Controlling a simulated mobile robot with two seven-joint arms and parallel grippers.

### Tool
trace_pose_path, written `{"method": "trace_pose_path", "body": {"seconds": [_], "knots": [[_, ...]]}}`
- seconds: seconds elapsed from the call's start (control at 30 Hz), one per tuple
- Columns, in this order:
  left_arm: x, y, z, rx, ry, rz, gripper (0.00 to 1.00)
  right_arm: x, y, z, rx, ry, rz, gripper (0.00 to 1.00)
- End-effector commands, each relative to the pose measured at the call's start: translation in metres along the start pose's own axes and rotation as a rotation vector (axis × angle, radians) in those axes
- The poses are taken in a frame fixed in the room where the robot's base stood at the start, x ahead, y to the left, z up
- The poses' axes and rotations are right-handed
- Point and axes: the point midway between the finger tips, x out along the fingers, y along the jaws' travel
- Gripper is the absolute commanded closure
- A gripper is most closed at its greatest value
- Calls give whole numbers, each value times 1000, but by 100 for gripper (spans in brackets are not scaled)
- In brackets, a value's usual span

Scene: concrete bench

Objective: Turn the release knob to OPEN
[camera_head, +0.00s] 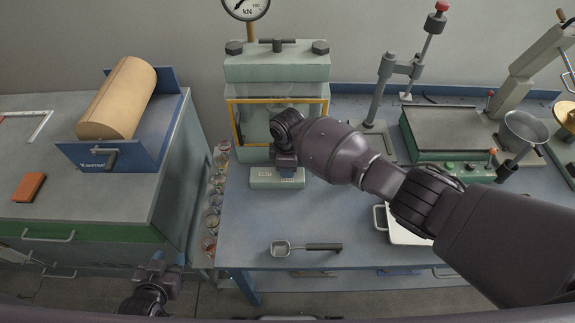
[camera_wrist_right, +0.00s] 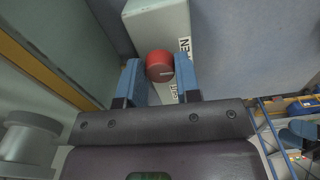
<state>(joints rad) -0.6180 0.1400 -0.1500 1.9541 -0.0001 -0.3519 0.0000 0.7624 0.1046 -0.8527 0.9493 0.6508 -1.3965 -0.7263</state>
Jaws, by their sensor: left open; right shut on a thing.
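The red release knob (camera_wrist_right: 160,66) shows in the right wrist view, between the two blue fingers of my right gripper (camera_wrist_right: 159,80). The gripper is shut on it. A short white mark on the knob's face points roughly to the right. The knob sits on a pale green block (camera_wrist_right: 160,22) with white labels, partly covered and hard to read. In the head view this block (camera_head: 262,183) stands at the foot of the press, and my right gripper (camera_head: 285,168) hides the knob. My left gripper (camera_head: 148,300) is open and empty, low at the bottom left.
The press (camera_head: 277,68) with a yellow-framed window and a gauge (camera_head: 246,5) stands behind the block. A scoop (camera_head: 305,247) and a white tray (camera_head: 410,238) lie on the blue bench. Several jars (camera_head: 213,200) line its left edge. A paper roll holder (camera_head: 115,155) stands on the left cabinet.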

Motion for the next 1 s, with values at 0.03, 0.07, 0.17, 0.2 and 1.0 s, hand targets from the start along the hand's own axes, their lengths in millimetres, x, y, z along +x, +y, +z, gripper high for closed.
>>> {"method": "trace_pose_path", "body": {"seconds": [0.03, 0.07, 0.17, 0.2, 1.0], "knots": [[0, 0, 0, 0, 0, 0, 57, 0, 0, 0, -18, 0, 0, 93], [0, 0, 0, 0, 0, 0, 57, 0, 0, 0, -27, 0, 0, 93], [0, 0, 0, 0, 0, 0, 57, 0, 0, 0, -53, 0, 0, 93], [0, 0, 0, 0, 0, 0, 57, 0, 0, 0, -60, 0, 0, 93], [0, 0, 0, 0, 0, 0, 57, 0, 0, 0, -78, 0, 1, 43]]}}
